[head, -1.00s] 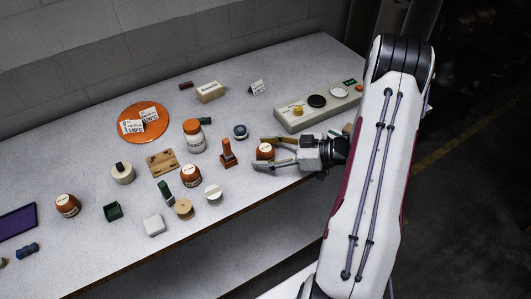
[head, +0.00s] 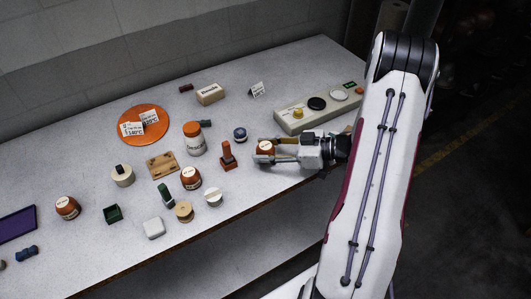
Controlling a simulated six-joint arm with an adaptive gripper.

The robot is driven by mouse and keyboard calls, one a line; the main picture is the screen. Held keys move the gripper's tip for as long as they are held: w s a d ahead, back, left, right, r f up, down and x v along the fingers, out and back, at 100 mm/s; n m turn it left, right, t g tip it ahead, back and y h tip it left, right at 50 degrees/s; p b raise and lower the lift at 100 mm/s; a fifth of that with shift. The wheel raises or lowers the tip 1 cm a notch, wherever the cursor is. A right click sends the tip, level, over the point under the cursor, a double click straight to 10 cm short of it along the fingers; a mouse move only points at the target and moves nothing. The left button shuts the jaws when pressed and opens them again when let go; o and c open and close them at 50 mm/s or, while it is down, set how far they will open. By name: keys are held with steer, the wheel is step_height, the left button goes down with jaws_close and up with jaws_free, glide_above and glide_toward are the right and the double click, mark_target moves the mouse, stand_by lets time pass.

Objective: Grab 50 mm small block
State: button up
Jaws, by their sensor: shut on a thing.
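My gripper (head: 266,149) reaches in from the right, low over the table. Its two fingers are shut on a small orange-brown jar (head: 265,147) with a pale label, which stands near the table's front right edge. The fingers hide part of the jar. Block-like things on the table are a white rounded block (head: 153,228) near the front edge and a cream box-shaped block (head: 210,94) at the back. I cannot tell which thing is the 50 mm small block, as sizes are not readable.
A red stamp-like piece (head: 227,157) stands left of the gripper. A control panel (head: 318,108) with buttons lies behind it.

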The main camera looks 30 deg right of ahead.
mark_target(265, 145)
steer(key=shift+r, duration=4)
